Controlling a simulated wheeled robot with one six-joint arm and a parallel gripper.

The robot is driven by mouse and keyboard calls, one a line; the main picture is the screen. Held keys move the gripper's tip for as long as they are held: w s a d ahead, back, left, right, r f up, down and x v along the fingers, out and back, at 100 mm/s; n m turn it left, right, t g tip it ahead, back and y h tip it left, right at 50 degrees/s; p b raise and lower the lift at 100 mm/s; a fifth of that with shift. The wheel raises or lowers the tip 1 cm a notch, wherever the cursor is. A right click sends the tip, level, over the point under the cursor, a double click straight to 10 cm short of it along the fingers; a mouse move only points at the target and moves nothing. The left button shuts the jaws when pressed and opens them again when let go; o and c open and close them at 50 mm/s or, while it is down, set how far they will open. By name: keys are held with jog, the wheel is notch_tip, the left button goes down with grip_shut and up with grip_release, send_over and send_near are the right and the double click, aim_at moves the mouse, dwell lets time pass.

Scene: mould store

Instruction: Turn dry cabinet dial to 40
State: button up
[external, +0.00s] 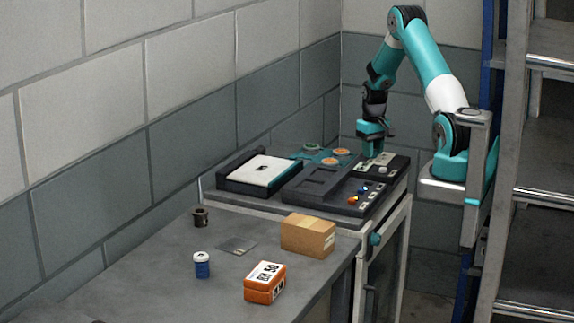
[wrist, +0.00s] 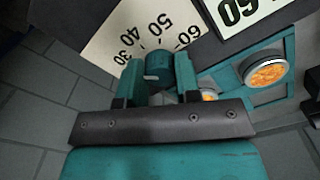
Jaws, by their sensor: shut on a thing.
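My gripper (external: 371,150) points down over the far right part of the cabinet top. In the wrist view my gripper (wrist: 157,88) is shut on the dial knob (wrist: 158,64), a round teal knob between the two fingers. A cream scale plate (wrist: 125,38) lies just beyond the knob, with the numbers 30, 40, 50 and 60 readable. I cannot tell which number the knob's pointer marks. In the external view the knob is hidden by my gripper, and a pale plate (external: 385,158) shows beside it.
A black tray (external: 232,182) and a dark panel (external: 300,198) share the cabinet top. A cardboard box (external: 308,235) and orange box (external: 264,283) stand on the nearer bench.

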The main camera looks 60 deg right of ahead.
jog(key=m, duration=0.4)
jog(key=shift+w+m, duration=0.1)
jog(key=shift+m, duration=2.1)
jog(key=shift+r, duration=0.1)
jog(key=o, duration=0.9)
notch_tip(320, 180, up, 17)
jog(key=shift+r+b, duration=0.15)
jog(key=shift+b, duration=0.8)
